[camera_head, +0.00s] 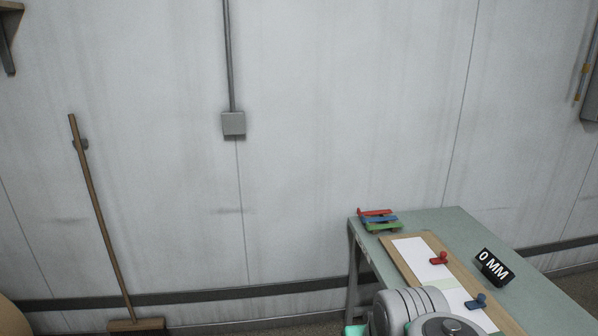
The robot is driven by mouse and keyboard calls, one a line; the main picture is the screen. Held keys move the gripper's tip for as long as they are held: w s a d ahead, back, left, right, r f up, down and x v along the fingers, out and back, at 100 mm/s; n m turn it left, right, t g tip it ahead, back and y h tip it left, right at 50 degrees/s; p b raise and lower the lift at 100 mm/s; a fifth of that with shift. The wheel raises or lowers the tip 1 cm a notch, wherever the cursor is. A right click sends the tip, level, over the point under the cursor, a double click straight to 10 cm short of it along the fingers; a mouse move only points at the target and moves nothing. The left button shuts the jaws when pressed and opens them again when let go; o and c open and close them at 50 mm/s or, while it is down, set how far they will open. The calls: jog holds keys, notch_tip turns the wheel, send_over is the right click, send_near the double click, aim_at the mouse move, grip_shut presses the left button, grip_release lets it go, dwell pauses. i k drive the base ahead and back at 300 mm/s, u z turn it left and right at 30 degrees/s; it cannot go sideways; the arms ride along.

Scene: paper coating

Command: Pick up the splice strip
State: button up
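No strip in view is marked as the splice strip, and I cannot tell for sure which one it is. Red, blue and green strip-like pieces (379,220) lie together at the far left corner of the table. A wooden board (402,257) on the table carries white paper (418,258), with a pale greenish band (452,284) across it. A red clip-like piece (439,258) and a blue one (476,301) sit at the paper's right edge. My grey arm covers the board's near left part. My gripper's fingers are not visible.
The green-grey table (458,227) fills the lower right. A broom (98,220) leans on the wall at left, clear of the table.

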aim_at(379, 219)
jog(key=i, duration=2.6)
jog(key=u, duration=0.35)
